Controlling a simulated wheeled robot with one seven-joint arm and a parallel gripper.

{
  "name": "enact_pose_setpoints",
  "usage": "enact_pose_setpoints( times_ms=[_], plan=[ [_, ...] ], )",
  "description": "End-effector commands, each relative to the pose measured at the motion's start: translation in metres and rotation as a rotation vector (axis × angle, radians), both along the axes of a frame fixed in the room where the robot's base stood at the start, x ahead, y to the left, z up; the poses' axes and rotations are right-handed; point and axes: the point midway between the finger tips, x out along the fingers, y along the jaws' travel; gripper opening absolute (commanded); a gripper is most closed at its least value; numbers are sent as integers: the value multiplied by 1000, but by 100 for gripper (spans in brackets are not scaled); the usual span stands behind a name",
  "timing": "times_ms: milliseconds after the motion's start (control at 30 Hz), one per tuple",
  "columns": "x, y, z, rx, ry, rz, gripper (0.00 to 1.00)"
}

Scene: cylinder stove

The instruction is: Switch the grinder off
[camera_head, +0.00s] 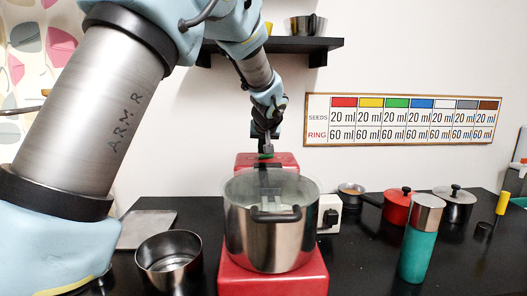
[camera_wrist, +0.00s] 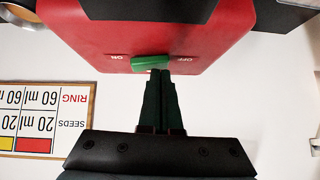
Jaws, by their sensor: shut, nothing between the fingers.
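The grinder is a red machine (camera_head: 270,284) on the black counter, with a steel pot (camera_head: 268,238) on its base. The red upper block also fills the top of the wrist view (camera_wrist: 215,40). There, a green switch (camera_wrist: 148,62) sits between the labels ON at left and OFF at right, both upside down. My gripper (camera_wrist: 160,76) is shut and empty, its fingertips at the switch's lower right edge. I cannot tell whether they touch it. In the head view my gripper (camera_head: 266,148) is at the block's top, behind the pot.
A steel bowl (camera_head: 168,258) and a grey plate (camera_head: 147,229) are left of the grinder. A white socket box (camera_head: 330,213), a red pot (camera_head: 398,207), a steel pot (camera_head: 455,207) and a teal bottle (camera_head: 419,252) stand right. A shelf (camera_head: 290,45) hangs above.

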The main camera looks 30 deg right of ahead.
Motion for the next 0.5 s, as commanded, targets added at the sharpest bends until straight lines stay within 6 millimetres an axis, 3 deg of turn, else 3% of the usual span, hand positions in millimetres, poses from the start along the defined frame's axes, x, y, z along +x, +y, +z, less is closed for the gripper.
enact_pose_setpoints(
  times_ms=[500],
  plan=[
    [-6,-10,-2,11,1,-3,0]
  ],
)
